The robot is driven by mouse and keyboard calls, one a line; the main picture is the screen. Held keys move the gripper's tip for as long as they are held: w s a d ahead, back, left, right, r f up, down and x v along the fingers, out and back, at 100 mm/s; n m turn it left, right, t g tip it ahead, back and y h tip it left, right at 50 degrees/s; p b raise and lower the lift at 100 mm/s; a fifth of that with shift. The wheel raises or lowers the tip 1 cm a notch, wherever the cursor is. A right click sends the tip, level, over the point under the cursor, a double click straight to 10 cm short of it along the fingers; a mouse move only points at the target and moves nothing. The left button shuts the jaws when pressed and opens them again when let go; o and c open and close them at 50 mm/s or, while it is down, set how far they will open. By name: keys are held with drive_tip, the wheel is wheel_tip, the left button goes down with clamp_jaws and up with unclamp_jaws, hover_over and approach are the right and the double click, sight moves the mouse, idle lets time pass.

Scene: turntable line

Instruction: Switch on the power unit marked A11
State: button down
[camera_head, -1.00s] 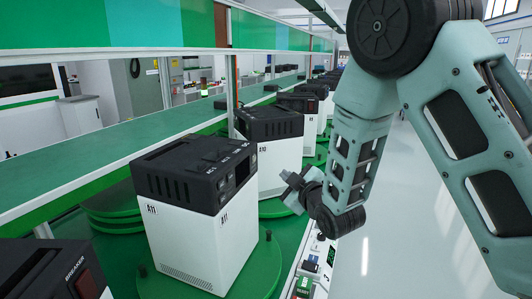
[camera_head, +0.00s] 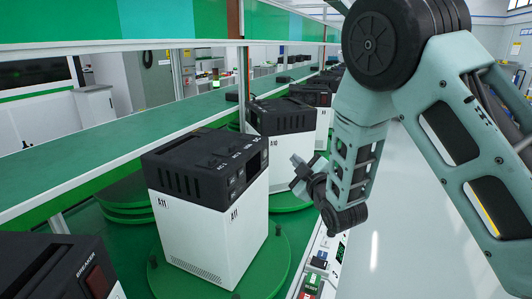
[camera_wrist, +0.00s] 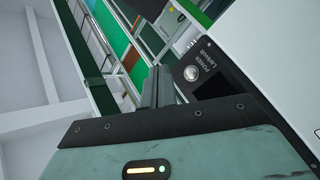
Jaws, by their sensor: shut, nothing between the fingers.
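The power unit marked A11 (camera_head: 190,228) is a white box with a black top, standing on a round green turntable (camera_head: 270,262) in the middle of the head view. Its A11 labels show on two white faces. Dark controls and a small screen sit on the black upper part of its right face. My gripper (camera_head: 298,172) is just right of this unit, apart from it in the picture. In the wrist view my shut, empty fingers (camera_wrist: 156,86) point toward a dark panel with a round silver button (camera_wrist: 191,73) labelled POWER; which unit it belongs to I cannot tell.
A unit marked A10 (camera_head: 283,150) stands behind A11, with more units beyond. Another unit with a red BREAKER switch (camera_head: 96,282) is at the near left. A green shelf (camera_head: 110,145) runs along the left. The floor (camera_head: 390,240) at right is clear.

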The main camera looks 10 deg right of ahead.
sight(267, 150)
drive_tip(key=shift+w+a, duration=0.55)
drive_tip(key=shift+a, duration=0.25)
drive_tip(key=shift+w+a, duration=0.55)
drive_tip(key=shift+a, duration=0.2)
drive_tip(key=shift+w+a, duration=0.55)
drive_tip(key=shift+a, duration=0.25)
drive_tip(key=shift+a, duration=0.1)
drive_tip(key=shift+w+a+b, duration=0.25)
drive_tip(key=shift+b, duration=0.15)
drive_tip(key=shift+w+a, duration=0.2)
drive_tip(key=shift+a, duration=0.05)
idle(1.0)
drive_tip(key=shift+d, duration=0.1)
drive_tip(key=shift+s+d+b, duration=0.45)
drive_tip(key=shift+d+b, duration=0.05)
